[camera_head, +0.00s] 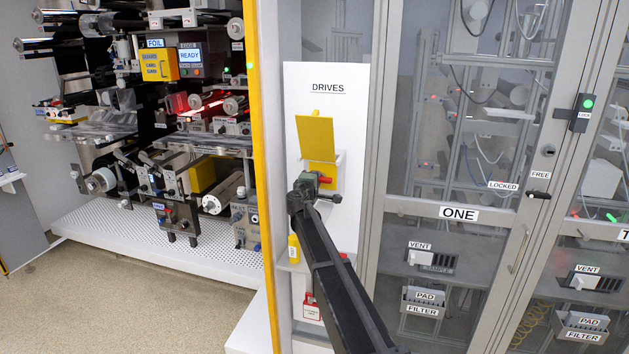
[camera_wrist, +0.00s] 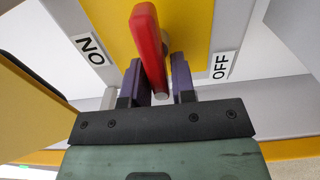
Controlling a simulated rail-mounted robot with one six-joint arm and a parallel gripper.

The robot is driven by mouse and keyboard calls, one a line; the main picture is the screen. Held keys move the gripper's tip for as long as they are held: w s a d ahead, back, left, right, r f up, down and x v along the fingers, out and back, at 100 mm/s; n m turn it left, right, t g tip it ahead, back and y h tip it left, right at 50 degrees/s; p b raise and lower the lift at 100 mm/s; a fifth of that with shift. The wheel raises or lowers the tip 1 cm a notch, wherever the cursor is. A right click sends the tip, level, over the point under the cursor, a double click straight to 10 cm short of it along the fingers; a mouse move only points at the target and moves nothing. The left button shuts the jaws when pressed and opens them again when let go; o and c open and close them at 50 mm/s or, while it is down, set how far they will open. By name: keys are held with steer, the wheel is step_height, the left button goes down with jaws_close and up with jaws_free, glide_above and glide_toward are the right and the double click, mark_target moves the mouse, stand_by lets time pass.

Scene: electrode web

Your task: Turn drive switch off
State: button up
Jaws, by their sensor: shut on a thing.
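The drive switch is a red lever (camera_wrist: 148,45) on a yellow plate (camera_wrist: 195,20), and its red also shows in the head view (camera_head: 325,179) on the yellow plate below the DRIVES heading. A yellow flap (camera_head: 315,137) stands raised above it. In the wrist view the lever lies between an ON label (camera_wrist: 90,49), which appears rotated, and an OFF label (camera_wrist: 221,65). I cannot tell which label it is set to. My gripper (camera_wrist: 158,85) is shut on the lever, with a dark purple finger on each side. In the head view my arm hides part of the switch area.
The white DRIVES panel (camera_head: 345,95) stands between a yellow post (camera_head: 259,180) and a grey glazed door (camera_head: 450,130) marked ONE. A yellow bottle (camera_head: 294,249) and a red padlock-like tag (camera_head: 312,307) are below. Machinery fills the left bay; the floor (camera_head: 120,300) before it is clear.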

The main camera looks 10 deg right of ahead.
stand_by(0.4)
steer(key=o, duration=0.8)
steer(key=shift+c, duration=0.2)
steer(key=shift+s, duration=0.1)
steer(key=v, duration=1)
steer(key=shift+s, duration=0.3)
steer(key=shift+a, duration=0.1)
